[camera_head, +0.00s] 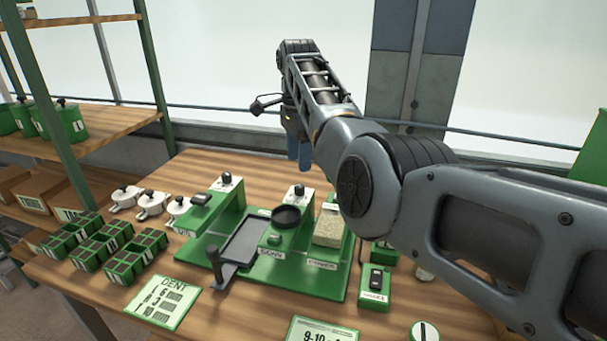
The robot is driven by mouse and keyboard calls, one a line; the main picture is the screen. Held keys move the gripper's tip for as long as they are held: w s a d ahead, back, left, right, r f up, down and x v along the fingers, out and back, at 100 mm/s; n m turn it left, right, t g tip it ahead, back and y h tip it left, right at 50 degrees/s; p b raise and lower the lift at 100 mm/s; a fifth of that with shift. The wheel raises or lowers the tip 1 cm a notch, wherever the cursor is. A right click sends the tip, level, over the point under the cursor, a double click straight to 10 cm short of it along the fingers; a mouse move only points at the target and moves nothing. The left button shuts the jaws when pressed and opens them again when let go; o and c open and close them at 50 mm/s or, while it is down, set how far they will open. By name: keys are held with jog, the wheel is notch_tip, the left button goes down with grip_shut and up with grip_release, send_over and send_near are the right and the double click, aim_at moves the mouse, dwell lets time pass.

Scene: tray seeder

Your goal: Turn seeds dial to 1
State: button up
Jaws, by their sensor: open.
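The green tray seeder (305,279) stands on the wooden table. It has two black knobs on white plates at its back, a left knob (227,179) and a right knob (299,190). I cannot read which one is the seeds dial, nor any setting. A white round dial with a dark bar (423,331) also shows at the bottom right edge. My gripper (300,152), with blue fingers, hangs open and empty above and behind the right knob, apart from it. My arm crosses the right side and hides part of the table.
A black lever (215,258) stands at the seeder's front left. A green switch box (376,288) stands to its right. Green cell trays (133,256), white lidded pieces (151,203) and a printed card (163,303) lie left. A shelf (80,130) rises at the left.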

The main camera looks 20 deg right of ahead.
aim_at(299, 185)
notch_tip(299, 185, down, 8)
jog(key=shift+r+p, duration=0.25)
jog(key=shift+p, duration=0.2)
jog(key=shift+s, duration=0.1)
jog(key=shift+c, duration=0.2)
grip_shut()
